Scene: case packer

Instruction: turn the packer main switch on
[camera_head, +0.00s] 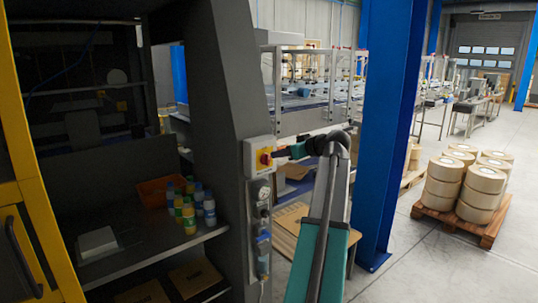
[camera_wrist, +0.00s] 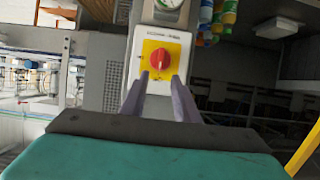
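The packer main switch is a red rotary knob (camera_head: 266,159) on a yellow plate, set in a pale box on the dark machine post. It also shows in the wrist view (camera_wrist: 160,59), where the picture is turned and the knob lies between and beyond my fingertips. My gripper (camera_wrist: 160,82) is open, with its two fingers apart and nothing between them. In the head view my gripper (camera_head: 282,154) points left at the switch box from its right side. A small gap seems to remain between fingertips and knob; exact contact cannot be told.
Below the switch a round gauge (camera_head: 263,191) and fittings run down the post. Several bottles (camera_head: 189,215) and an orange bin (camera_head: 158,192) stand on the machine shelf at left.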

